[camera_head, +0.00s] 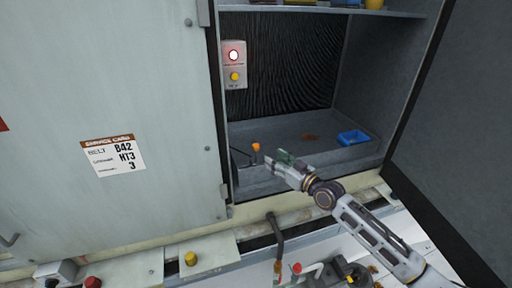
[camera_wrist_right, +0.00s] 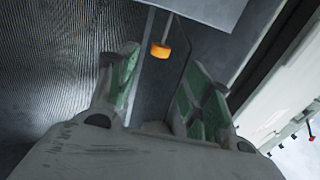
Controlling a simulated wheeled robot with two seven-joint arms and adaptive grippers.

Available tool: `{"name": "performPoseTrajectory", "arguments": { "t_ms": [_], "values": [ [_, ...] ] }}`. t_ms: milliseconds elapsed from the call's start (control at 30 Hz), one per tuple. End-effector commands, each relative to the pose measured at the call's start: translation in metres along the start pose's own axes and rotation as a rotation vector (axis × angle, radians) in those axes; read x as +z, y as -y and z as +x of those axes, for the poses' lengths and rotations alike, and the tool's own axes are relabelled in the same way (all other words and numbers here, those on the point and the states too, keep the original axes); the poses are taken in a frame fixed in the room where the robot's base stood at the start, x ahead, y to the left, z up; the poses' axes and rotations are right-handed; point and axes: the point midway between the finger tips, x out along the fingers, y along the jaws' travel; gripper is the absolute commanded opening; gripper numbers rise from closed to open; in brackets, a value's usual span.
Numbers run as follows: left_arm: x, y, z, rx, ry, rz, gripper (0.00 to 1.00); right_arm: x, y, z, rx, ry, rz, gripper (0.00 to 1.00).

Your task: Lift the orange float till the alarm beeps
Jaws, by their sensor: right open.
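The orange float (camera_head: 256,147) is a small orange piece inside the open cooler compartment, near its left front corner. In the right wrist view the orange float (camera_wrist_right: 161,50) shows ahead, between the green-padded fingers and beyond their tips. My right gripper (camera_head: 282,157) reaches in from the right, just right of the float and apart from it. The same right gripper (camera_wrist_right: 160,75) is open with nothing between its fingers. An alarm box (camera_head: 234,64) on the back left wall has a lit red-rimmed lamp and a yellow button. My left gripper is not in view.
A blue tray (camera_head: 353,138) lies on the compartment floor at right. A shelf (camera_head: 330,10) crosses above. A pipe (camera_head: 277,237) rises below the front ledge.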

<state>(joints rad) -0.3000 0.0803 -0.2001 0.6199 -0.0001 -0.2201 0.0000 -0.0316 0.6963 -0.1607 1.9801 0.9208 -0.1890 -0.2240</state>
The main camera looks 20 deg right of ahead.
Motion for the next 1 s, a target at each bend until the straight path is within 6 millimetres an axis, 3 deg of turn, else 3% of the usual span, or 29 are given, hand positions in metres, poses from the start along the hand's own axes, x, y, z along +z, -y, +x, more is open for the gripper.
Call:
{"name": "performPoseTrajectory", "arguments": {
  "t_ms": [1000],
  "values": [
    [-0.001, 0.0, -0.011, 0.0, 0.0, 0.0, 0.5, -0.002, 0.0, 0.076, 0.0, -0.002, 0.0, 0.5]
  ]
}}
